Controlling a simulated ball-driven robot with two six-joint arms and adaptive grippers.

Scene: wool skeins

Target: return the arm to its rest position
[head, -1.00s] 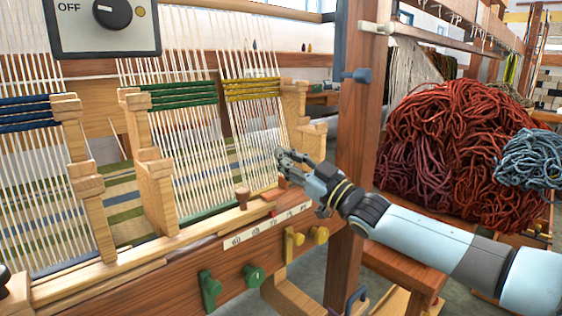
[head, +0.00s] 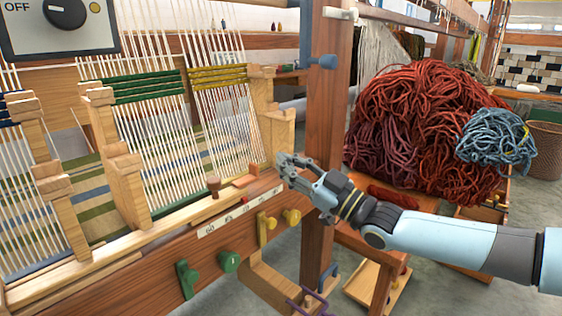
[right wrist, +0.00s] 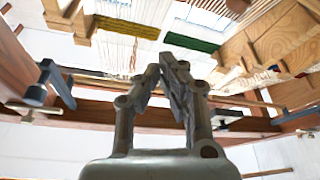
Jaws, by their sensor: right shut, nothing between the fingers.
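My right arm (head: 430,235) comes in from the right in the head view. Its gripper (head: 284,163) is beside the right end of the wooden loom (head: 150,262), in front of a wooden post (head: 327,120). In the right wrist view the gripper's fingers (right wrist: 165,75) are together with nothing between them. Above them in that view are the yellow yarn band (right wrist: 125,27) and the green yarn band (right wrist: 190,42) of the loom. My left gripper is not in view.
A control box with a dial (head: 60,25) is at the top left. Green knobs (head: 229,262) and yellow knobs (head: 291,216) stick out of the loom's front beam. A big heap of red wool (head: 430,120) with a blue skein (head: 497,140) lies behind my arm. A basket (head: 545,150) stands far right.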

